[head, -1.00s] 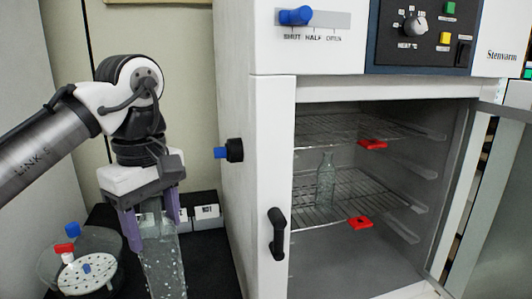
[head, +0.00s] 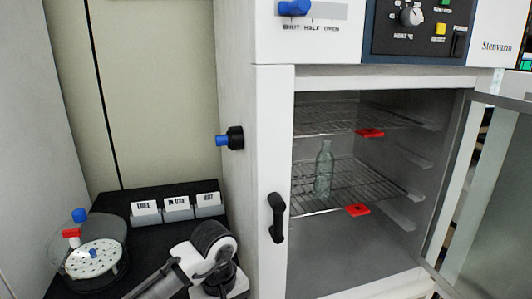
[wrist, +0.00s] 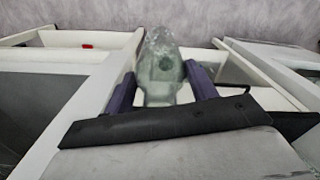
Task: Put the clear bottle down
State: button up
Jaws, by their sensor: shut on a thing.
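My gripper (wrist: 162,88) is shut on a clear, greenish bottle (wrist: 160,65), held between its two purple fingers in the wrist view. In the head view my arm is low at the bottom edge, and the gripper and held bottle are out of the picture. Whether the held bottle touches any surface cannot be seen. Another clear bottle (head: 323,172) stands upright on a wire shelf (head: 352,185) inside the open cabinet.
The cabinet door (head: 495,190) stands open at the right. A black worktop (head: 150,235) at the left holds a round clear vessel with a perforated white disc (head: 93,260) and three labelled bins (head: 177,208). The cabinet's side wall borders the worktop. A blue knob (head: 223,141) juts from it.

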jog(key=w+d+f+m, duration=0.1)
jog(key=d+f+m, duration=0.1)
jog(key=f, duration=0.9)
jog(key=w+d+f+m, duration=0.2)
jog(key=d+f, duration=0.2)
jog(key=f, duration=0.8)
jog(key=w+d+f+m, duration=0.1)
jog(key=d+f+m, duration=0.1)
jog(key=f, duration=1)
jog(key=shift+w+d+f+m, duration=0.2)
jog(key=shift+d+m, duration=0.1)
jog(key=shift+d, duration=0.25)
